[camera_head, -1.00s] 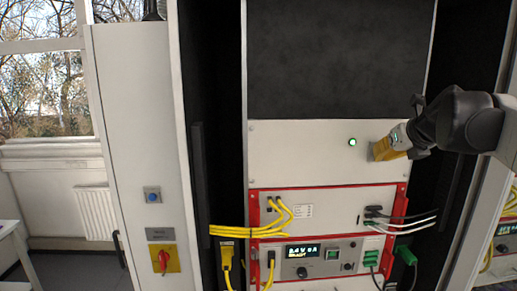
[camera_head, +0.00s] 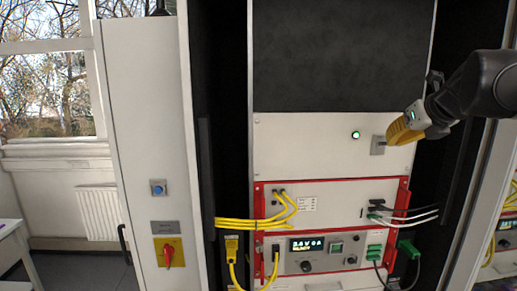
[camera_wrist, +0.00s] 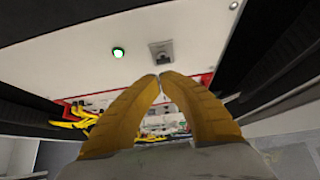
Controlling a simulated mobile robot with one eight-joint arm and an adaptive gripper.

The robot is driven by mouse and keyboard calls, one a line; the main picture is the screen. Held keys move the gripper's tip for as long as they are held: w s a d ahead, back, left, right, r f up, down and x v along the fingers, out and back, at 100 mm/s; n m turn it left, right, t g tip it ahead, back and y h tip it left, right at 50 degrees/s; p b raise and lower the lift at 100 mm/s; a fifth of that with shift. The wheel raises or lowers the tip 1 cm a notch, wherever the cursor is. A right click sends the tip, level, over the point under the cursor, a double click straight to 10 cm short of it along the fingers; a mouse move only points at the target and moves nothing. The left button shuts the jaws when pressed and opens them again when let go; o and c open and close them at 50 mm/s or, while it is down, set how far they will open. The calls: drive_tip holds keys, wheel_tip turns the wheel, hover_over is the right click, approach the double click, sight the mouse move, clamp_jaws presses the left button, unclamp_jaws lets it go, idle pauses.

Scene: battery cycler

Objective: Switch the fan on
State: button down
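A small grey switch plate (camera_head: 378,146) sits on the white panel, to the right of a lit green lamp (camera_head: 356,135). In the wrist view the grey switch (camera_wrist: 161,52) has a dark, short part at its middle, and the green lamp (camera_wrist: 118,52) glows to its left. No fan label can be read. My gripper (camera_head: 390,138) has yellow fingers, and in the head view it overlaps the right edge of the plate. In the wrist view my fingertips (camera_wrist: 160,76) are together with nothing between them, just below the switch. I cannot tell if they touch the panel.
Below the white panel are red-framed units (camera_head: 325,205) with yellow, white and green cables. A display (camera_head: 307,244) is lit. To the left, a grey cabinet carries a blue button (camera_head: 158,188) and a red rotary switch on a yellow plate (camera_head: 168,252). Dark rack sides flank the panel.

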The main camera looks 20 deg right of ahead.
drive_tip(key=s+a+f+n+g+y+b, duration=0.1)
drive_tip(key=a+f+n+b, duration=0.85)
drive_tip(key=f, duration=0.45)
drive_tip(key=s+a+f+n+g+y+b, duration=0.1)
drive_tip(key=s+a+f+n+b, duration=0.1)
drive_tip(key=a+f+n+b, duration=0.95)
drive_tip(key=s+a+f+n+b, duration=0.4)
drive_tip(key=f+n+b, duration=0.1)
drive_tip(key=f, duration=0.9)
drive_tip(key=s+a+f+n+g+b, duration=0.1)
drive_tip(key=s+a+f+n+b, duration=0.3)
drive_tip(key=f, duration=1)
drive_tip(key=s+a+f+n+b, duration=0.4)
drive_tip(key=f+n+b, duration=0.2)
drive_tip(key=f, duration=0.7)
drive_tip(key=n, duration=0.2)
drive_tip(key=shift+s+a+f+n, duration=0.2)
drive_tip(key=shift+f+n, duration=0.1)
drive_tip(key=shift+f, duration=0.1)
